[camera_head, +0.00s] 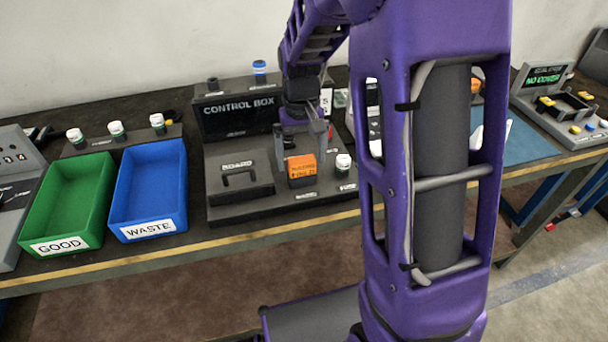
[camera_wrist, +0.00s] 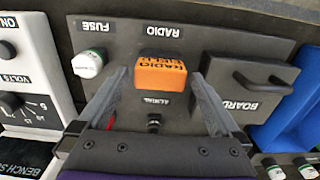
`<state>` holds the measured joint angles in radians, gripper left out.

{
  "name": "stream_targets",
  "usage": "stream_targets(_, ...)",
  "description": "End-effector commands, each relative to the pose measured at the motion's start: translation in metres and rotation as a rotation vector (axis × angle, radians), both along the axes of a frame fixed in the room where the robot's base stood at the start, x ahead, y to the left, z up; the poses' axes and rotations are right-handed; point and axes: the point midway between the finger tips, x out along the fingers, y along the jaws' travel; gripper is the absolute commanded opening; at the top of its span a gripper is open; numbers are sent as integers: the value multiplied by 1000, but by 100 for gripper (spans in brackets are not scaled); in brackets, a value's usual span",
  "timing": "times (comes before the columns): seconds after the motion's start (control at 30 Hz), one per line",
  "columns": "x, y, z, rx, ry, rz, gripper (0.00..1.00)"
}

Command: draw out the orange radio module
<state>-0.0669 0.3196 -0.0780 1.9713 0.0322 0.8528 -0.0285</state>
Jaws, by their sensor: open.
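The orange radio module (camera_head: 301,168) sits upright in the dark control box (camera_head: 236,118), right of the board's black handle. In the wrist view the orange block (camera_wrist: 160,72) is on the grey panel under the RADIO label. My gripper (camera_head: 302,148) is over it, pointing down. In the wrist view my gripper (camera_wrist: 160,80) is open, one finger on each side of the module, with gaps visible on both sides. The fingers do not appear to touch it. A small black AERIAL connector (camera_wrist: 153,122) is on the panel beside the module. The module's lower part is hidden.
A white-capped fuse (camera_wrist: 88,63) stands close beside one finger. The board handle (camera_wrist: 252,80) rises on the other side. A blue WASTE bin (camera_head: 150,192) and green GOOD bin (camera_head: 66,205) stand empty to the left. My arm hides part of the bench at right.

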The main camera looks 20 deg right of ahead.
Motion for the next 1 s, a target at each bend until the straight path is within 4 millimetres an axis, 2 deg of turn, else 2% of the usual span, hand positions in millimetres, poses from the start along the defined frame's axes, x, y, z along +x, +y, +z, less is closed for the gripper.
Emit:
stream_targets(0.03,0,0,-8,0,0,0,100)
stream_targets(0.2,0,0,-15,0,-1,0,100)
stream_targets(1.0,0,0,-16,0,0,0,100)
